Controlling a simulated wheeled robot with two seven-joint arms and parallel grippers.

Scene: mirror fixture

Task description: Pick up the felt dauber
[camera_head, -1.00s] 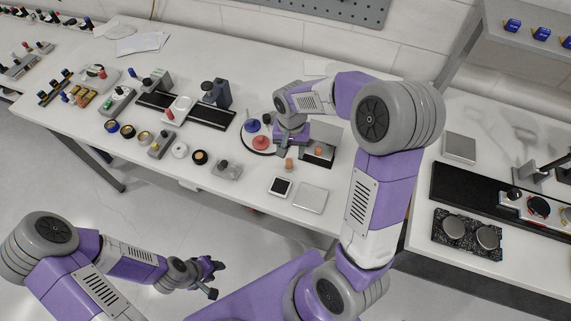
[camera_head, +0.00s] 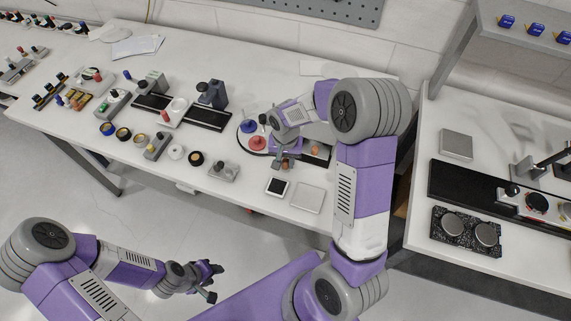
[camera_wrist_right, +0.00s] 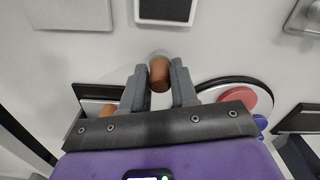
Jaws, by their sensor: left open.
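The felt dauber (camera_wrist_right: 159,76), a small brown wooden cylinder with a pale base, stands on the white bench in the right wrist view. My right gripper (camera_wrist_right: 158,78) is open, with one finger on each side of it; I cannot tell whether either finger touches it. My left gripper (camera_head: 213,281) is open and empty, out over the floor in front of the bench.
A round plate with a red disc (camera_head: 257,143) is close to my right gripper. A second brown-topped piece (camera_head: 315,151) sits in a dark holder beside it. A black-and-white pad (camera_head: 277,187) and a pale square plate (camera_head: 307,198) lie in front.

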